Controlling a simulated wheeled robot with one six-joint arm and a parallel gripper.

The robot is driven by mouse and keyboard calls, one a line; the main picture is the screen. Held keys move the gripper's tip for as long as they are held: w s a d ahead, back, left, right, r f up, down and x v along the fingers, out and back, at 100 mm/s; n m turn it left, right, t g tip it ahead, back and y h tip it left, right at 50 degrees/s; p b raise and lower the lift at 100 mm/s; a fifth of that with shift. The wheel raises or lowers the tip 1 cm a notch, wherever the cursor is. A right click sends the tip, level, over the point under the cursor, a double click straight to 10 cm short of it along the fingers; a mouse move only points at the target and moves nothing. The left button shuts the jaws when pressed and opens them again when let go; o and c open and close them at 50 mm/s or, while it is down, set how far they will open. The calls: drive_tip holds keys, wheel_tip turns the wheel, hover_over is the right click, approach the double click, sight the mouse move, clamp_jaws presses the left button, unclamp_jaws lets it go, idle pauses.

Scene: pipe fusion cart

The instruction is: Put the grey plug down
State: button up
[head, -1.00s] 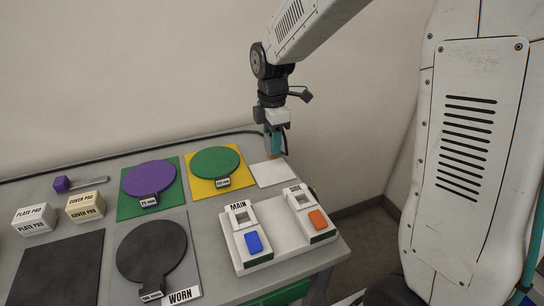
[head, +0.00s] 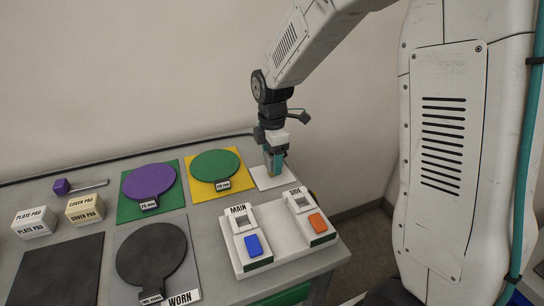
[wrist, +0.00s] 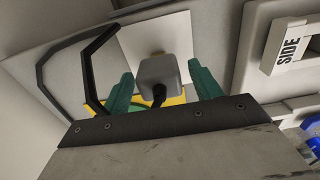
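The grey plug (wrist: 158,75) is a small block with a black cable at its near end. It sits between the green fingers of my gripper (wrist: 160,76) in the wrist view, with a narrow gap showing on each side, so the fingers look open around it. In the head view my gripper (head: 274,168) is low over the white pad (head: 262,185) at the table's back right. The plug appears to stand on this pad (wrist: 185,35); its underside is hidden.
A white block with MAIN (head: 239,219) and SIDE (head: 297,203) sockets and blue and orange buttons stands in front. A green disc on a yellow mat (head: 197,187) lies left of the pad.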

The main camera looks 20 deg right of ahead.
wheel_tip(320, 180, up, 12)
drive_tip(key=s+d+r+m, duration=0.1)
drive_tip(key=s+m, duration=0.8)
drive_tip(key=s, duration=0.5)
drive_tip(key=s+d+r+m+t, duration=0.1)
drive_tip(key=s+d+r+m, duration=0.1)
drive_tip(key=s+m, duration=0.7)
drive_tip(key=s, duration=0.6)
